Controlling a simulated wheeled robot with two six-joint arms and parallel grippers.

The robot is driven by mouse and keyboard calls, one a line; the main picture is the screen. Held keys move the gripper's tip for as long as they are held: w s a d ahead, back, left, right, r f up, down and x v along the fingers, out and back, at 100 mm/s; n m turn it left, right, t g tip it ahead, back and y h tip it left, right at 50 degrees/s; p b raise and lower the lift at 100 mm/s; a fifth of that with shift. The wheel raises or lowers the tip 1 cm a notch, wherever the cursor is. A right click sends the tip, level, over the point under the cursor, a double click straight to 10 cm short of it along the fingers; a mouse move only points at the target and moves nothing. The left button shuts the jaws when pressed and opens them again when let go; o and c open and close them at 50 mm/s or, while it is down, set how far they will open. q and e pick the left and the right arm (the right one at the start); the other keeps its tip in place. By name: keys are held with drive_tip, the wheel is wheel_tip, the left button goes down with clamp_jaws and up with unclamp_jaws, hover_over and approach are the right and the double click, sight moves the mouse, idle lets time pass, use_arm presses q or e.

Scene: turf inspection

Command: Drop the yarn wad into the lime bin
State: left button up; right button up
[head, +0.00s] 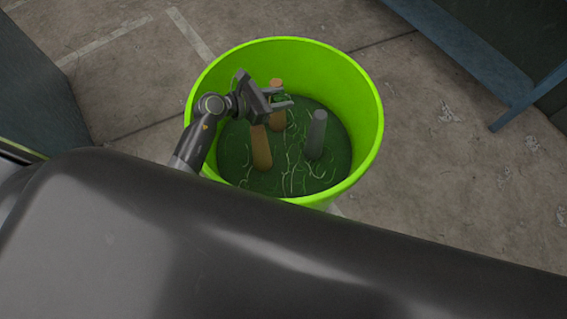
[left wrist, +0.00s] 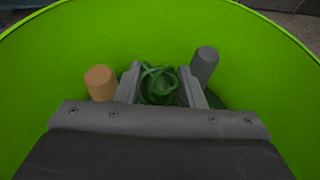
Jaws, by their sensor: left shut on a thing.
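The lime bin (head: 358,85) stands on the floor, open at the top, and its inner wall fills much of the left wrist view (left wrist: 60,50). My left gripper (head: 287,98) is over the bin's opening, within the rim as seen from the head. In the left wrist view its two fingers (left wrist: 161,88) are closed on the yarn wad (left wrist: 158,84), a tangle of dark green strands. In the head view the wad is mostly hidden by the gripper. My right gripper is not in view.
Inside the bin are two orange-brown cylinders (head: 261,150) and a grey cylinder (head: 316,135), over a dark green bottom with pale curly strands. Concrete floor (head: 440,150) surrounds the bin. A blue-grey frame (head: 470,55) stands at upper right.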

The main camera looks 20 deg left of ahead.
use_arm(q)
drive_tip(key=o, duration=1)
drive_tip(key=shift+b+v, duration=0.75)
drive_tip(key=shift+v, duration=8)
drive_tip(key=shift+w+r, duration=0.1)
drive_tip(key=shift+w, duration=0.05)
